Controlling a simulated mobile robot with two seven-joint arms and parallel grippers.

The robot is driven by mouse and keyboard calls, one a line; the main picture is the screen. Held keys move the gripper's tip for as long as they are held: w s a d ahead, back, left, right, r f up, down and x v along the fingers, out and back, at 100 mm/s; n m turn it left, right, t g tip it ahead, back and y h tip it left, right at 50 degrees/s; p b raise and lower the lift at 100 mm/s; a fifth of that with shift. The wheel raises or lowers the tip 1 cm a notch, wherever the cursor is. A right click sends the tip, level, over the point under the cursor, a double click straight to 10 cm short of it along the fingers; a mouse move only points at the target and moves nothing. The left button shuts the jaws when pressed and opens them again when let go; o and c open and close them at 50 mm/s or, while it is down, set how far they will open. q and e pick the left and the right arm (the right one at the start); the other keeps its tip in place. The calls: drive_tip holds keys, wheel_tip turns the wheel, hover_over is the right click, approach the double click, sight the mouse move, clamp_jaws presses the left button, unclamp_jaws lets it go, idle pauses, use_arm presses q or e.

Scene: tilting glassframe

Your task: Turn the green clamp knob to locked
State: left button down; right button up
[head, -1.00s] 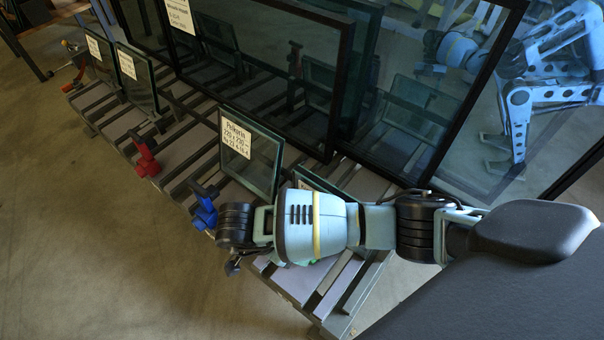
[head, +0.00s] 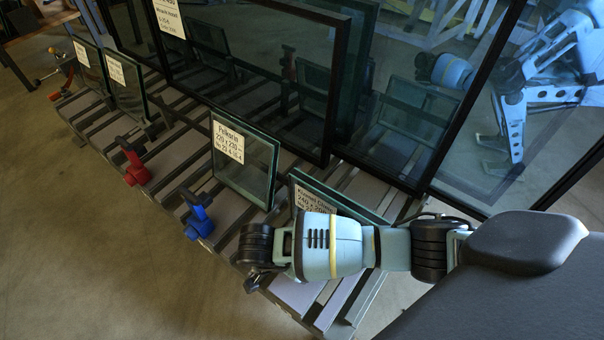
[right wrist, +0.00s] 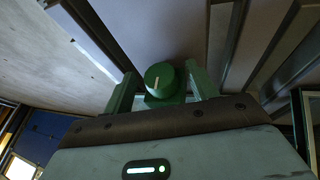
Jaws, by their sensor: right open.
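The green clamp knob (right wrist: 160,80) shows in the right wrist view as a round green cap with a pale line across its top. It sits between the two fingers of my right gripper (right wrist: 161,72), which is open around it. There appears to be a gap on each side; I cannot tell whether either finger touches it. In the head view my right arm comes in from the right, with its wrist over the front of the rack (head: 274,297). The knob is hidden there. My left gripper is not in view.
A blue clamp (head: 198,217) and a red clamp (head: 135,165) stand along the rack's front edge. Small labelled glass panes (head: 243,165) stand upright behind them, one close behind my right wrist. Large dark-framed panes (head: 420,100) rise behind. The floor (head: 100,260) at front left is clear.

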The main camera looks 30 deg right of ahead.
drive_tip(key=c, duration=1)
drive_tip(key=t+p, duration=0.1)
drive_tip(key=p, duration=0.1)
drive_tip(key=t+y+p, duration=0.1)
drive_tip(key=shift+s+d+r+m+t, duration=0.15)
drive_tip(key=shift+s+r+m+t, duration=0.05)
drive_tip(key=shift+r+m+t, duration=0.1)
drive_tip(key=shift+s+d+f+m+t+y+p, duration=0.1)
drive_tip(key=shift+m+t+y+p, duration=0.1)
drive_tip(key=shift+t+p, duration=0.4)
drive_tip(key=shift+f+m+t+y+p, duration=0.1)
drive_tip(key=shift+t+y+p, duration=0.1)
drive_tip(key=shift+t+p, duration=0.35)
drive_tip(key=shift+s+f+t+y, duration=0.1)
drive_tip(key=shift+s+t+y, duration=0.15)
drive_tip(key=shift+t, duration=0.4)
drive_tip(key=o, duration=1)
drive_tip(key=shift+w, duration=0.1)
